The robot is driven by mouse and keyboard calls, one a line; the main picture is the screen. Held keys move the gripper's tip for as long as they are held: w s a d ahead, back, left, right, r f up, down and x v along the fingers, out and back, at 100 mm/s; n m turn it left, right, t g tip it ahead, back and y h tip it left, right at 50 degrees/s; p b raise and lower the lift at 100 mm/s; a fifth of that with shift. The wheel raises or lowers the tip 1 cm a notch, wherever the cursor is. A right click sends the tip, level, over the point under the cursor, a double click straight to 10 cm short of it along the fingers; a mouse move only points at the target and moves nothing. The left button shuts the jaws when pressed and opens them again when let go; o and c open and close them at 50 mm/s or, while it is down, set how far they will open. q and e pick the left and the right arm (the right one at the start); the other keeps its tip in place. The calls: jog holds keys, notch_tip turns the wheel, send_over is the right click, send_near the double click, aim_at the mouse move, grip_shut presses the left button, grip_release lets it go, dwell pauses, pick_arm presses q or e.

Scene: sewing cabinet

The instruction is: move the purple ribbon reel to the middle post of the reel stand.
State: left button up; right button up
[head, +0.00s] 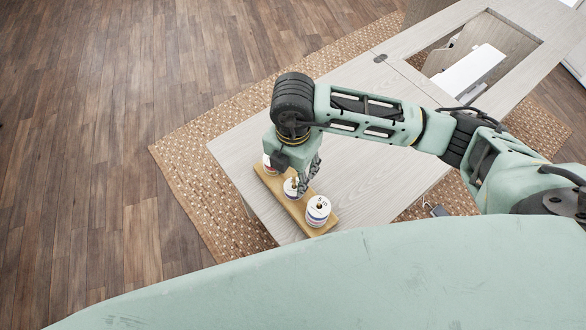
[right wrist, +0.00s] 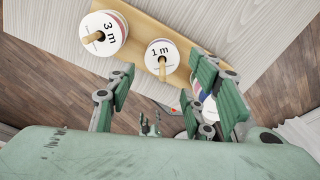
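The wooden reel stand (head: 265,178) lies along the table's left edge, with three white-topped reels on it. In the right wrist view, the reel marked 3 m (right wrist: 104,34) is at the left and the smaller reel marked 1 m (right wrist: 162,58) is on the middle post. A third reel (right wrist: 208,108) is partly hidden behind a finger. Coloured bands show on the sides, but I cannot tell which reel is purple. My right gripper (head: 309,178) is open above the stand, with no reel clearly between its fingers. A small green shape (right wrist: 150,125) far below may be my left gripper.
The pale table (head: 370,185) is clear to the right of the stand. An opening with a white machine (head: 470,70) is at the table's far end. A woven rug (head: 185,150) and wooden floor lie beyond the table's left edge.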

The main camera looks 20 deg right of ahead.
jog(key=shift+o, duration=0.7)
jog(key=shift+r, duration=0.1)
notch_tip(320, 180, up, 12)
dwell(0.5)
